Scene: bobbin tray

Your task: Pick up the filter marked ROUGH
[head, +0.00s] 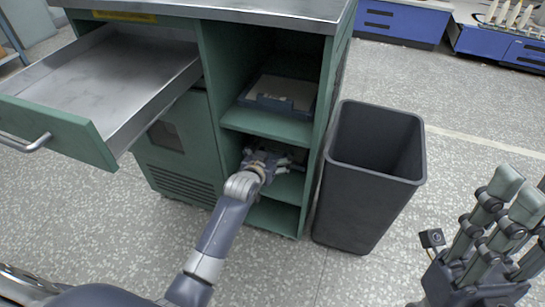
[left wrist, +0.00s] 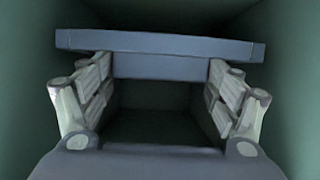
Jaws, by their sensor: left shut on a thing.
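My left gripper (head: 272,163) reaches into a lower compartment of the green cabinet. In the left wrist view, its fingers (left wrist: 160,95) are shut on the two sides of a flat blue-grey piece (left wrist: 160,44) with a wide front edge. No marking is readable on this piece, so I cannot tell whether it is the ROUGH filter. A blue-framed item with a pale face (head: 284,92) lies on the shelf above; no marking is readable on it either. My right gripper (head: 480,212) is open and empty at the right, away from the cabinet.
The cabinet's green walls (left wrist: 25,90) are close on both sides of the left gripper. The shelf board (head: 266,125) is above it. A dark bin (head: 372,170) stands right of the cabinet. An empty metal drawer (head: 120,75) is pulled out at the upper left.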

